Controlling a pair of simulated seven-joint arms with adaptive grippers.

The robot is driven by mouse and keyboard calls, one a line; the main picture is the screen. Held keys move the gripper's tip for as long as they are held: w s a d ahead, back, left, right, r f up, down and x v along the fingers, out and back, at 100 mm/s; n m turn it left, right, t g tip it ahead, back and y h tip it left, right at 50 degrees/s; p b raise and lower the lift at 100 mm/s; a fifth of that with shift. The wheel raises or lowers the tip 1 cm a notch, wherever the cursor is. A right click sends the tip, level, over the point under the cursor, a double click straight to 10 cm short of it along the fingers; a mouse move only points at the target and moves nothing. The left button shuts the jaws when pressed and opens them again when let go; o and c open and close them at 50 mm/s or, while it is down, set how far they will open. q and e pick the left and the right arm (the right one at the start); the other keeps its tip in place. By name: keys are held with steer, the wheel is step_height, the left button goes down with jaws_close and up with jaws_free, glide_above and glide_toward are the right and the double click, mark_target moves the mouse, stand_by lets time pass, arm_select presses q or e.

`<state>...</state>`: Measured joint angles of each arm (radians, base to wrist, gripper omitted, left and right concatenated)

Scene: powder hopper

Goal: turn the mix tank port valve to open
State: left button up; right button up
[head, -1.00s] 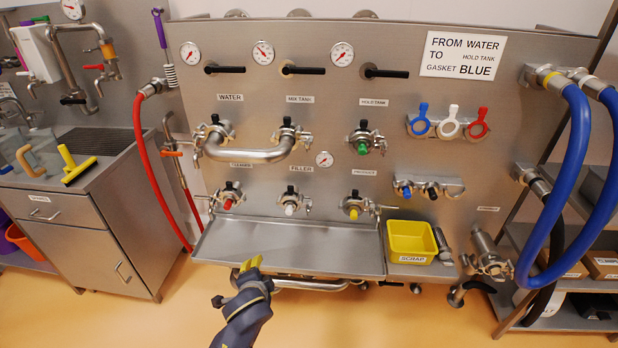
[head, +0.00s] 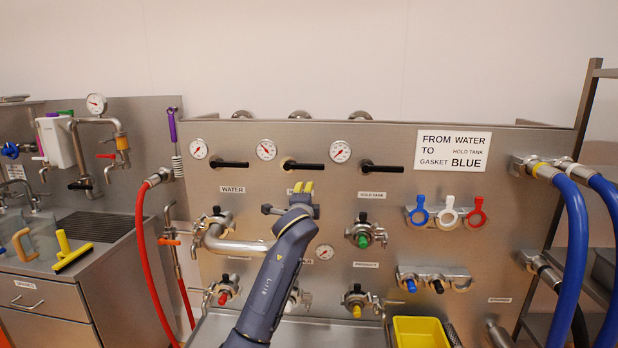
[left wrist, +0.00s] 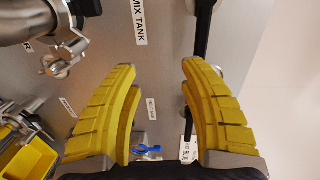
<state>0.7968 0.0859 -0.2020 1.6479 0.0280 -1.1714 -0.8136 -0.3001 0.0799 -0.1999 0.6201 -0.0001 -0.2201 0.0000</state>
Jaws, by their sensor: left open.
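The mix tank port valve has a black lever handle (head: 305,166) on the upper panel, lying horizontally and pointing right. The mix tank label (left wrist: 139,20) shows in the left wrist view and is mostly hidden by my gripper in the head view. My left gripper (head: 302,187) is open and empty, with yellow fingers just below the handle in the head view. In the left wrist view the mix tank handle (left wrist: 203,30) lies beyond the fingertips, nearer the right finger. I cannot tell whether they touch. My right gripper is not in view.
The water handle (head: 232,164) and hold tank handle (head: 382,168) sit on either side, with gauges between. Blue hoses (head: 575,250) hang at right, a red hose (head: 146,265) at left.

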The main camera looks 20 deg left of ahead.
arm_select(q)
glide_toward(311, 167)
steer(key=w+f, duration=0.1)
steer(key=w, duration=0.1)
steer(key=shift+m+t, duration=0.3)
steer(key=shift+t, duration=0.1)
steer(key=shift+w+a+r, duration=0.1)
steer(key=shift+w+a, duration=0.2)
steer(key=shift+w, duration=1.15)
steer(key=shift+w+a, duration=0.3)
steer(key=shift+w, duration=1.15)
steer(key=shift+w+a+r, duration=0.1)
steer(key=shift+w+a, duration=0.15)
steer(key=shift+w, duration=1.15)
jaws_close()
